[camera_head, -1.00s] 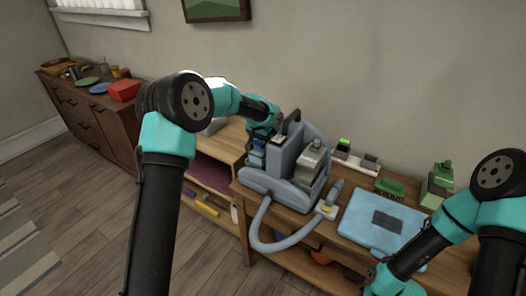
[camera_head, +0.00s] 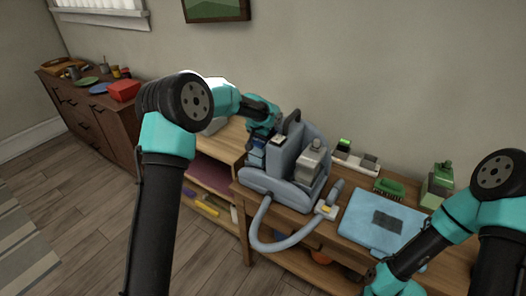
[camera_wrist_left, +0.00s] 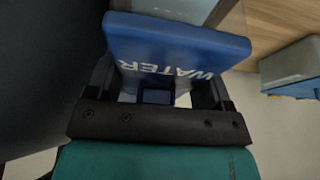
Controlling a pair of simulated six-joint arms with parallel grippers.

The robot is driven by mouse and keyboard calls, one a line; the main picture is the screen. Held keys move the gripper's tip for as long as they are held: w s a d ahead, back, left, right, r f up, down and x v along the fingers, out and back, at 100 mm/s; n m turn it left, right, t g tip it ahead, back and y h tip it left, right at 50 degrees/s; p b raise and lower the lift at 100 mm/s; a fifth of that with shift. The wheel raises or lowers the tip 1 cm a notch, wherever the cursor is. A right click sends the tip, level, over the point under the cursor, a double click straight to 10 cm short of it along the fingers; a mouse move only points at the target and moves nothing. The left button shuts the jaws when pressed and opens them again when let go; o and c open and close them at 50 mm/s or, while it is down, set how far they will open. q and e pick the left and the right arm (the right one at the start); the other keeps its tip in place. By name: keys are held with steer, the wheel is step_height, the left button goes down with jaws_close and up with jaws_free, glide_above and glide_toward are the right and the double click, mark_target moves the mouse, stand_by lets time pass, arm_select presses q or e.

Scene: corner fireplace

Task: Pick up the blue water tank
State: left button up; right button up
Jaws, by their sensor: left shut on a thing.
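The blue water tank (camera_wrist_left: 175,48) fills the upper middle of the left wrist view, with "WATER" in white letters on it. My left gripper (camera_wrist_left: 158,92) is shut on it, one finger on each side. In the head view the tank (camera_head: 256,158) is a small dark blue shape at the left side of the grey-blue cleaning machine (camera_head: 270,184). My left gripper (camera_head: 262,130) reaches it from above and partly hides it. I cannot tell whether the tank is clear of the machine. My right gripper (camera_head: 378,280) is low at the right, its fingers unclear.
The machine stands on a wooden bench with a hose (camera_head: 256,232) looping over the front edge. To its right are a folded light-blue cloth (camera_head: 372,226), a green brush (camera_head: 390,186) and a green bottle (camera_head: 438,182). A dark cabinet (camera_head: 90,112) stands at the far left.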

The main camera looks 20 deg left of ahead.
arm_select(q)
steer(key=shift+r, duration=0.1)
step_height(320, 180, up, 28)
stand_by(0.6)
stand_by(0.5)
steer(key=shift+d, duration=0.1)
